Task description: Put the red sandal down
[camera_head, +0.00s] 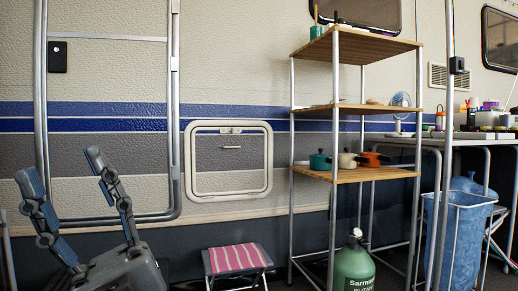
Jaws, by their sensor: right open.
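My right gripper (61,168) is at the lower left of the head view, pointing up, with its two dark fingers spread wide apart. Nothing is between the fingers. Behind them is the caravan wall with its door frame. I see no red sandal in this view. My left gripper is not in view.
A small stool (236,258) with a pink striped seat stands right of my gripper. A wooden shelf rack (357,174) holds pots and other small items. A green gas bottle (353,266) stands before it. A blue bin (459,238) and a cluttered table (463,138) are at right.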

